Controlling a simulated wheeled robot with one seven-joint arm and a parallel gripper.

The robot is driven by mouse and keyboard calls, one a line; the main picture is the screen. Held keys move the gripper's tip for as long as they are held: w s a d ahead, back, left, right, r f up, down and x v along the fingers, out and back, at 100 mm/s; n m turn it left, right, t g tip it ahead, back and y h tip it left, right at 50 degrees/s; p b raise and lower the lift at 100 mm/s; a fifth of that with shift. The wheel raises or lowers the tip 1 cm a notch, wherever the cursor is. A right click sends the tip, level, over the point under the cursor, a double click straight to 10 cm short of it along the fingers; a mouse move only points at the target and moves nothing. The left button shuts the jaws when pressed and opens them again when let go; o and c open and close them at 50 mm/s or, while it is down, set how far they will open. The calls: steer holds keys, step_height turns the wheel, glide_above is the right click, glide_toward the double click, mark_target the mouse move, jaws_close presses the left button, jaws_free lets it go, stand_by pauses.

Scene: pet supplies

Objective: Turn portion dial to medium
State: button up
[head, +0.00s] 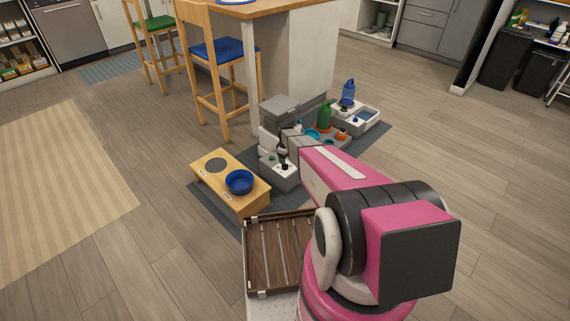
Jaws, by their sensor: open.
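A pet feeder with a grey hopper (280,106) stands on a dark mat beside the kitchen island. A light grey box (279,178) with small dark and green parts on top is in front of it. The portion dial and its setting are too small to make out. My pink arm reaches over the mat from the lower right. My gripper (283,151) is small and dark at its far end, close to the feeder and above the box. It is open, with nothing visible in it. Whether it touches anything cannot be told. My arm hides part of the feeder area.
A wooden bowl stand (214,168) with a blue bowl (239,182) is left of the box. A green bottle (324,114), a blue jug (348,91) and a water tray (368,115) are behind, right. Chairs and the island (300,70) stand beyond. Floor at left is free.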

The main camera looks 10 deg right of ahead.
steer(key=shift+r, duration=2.3)
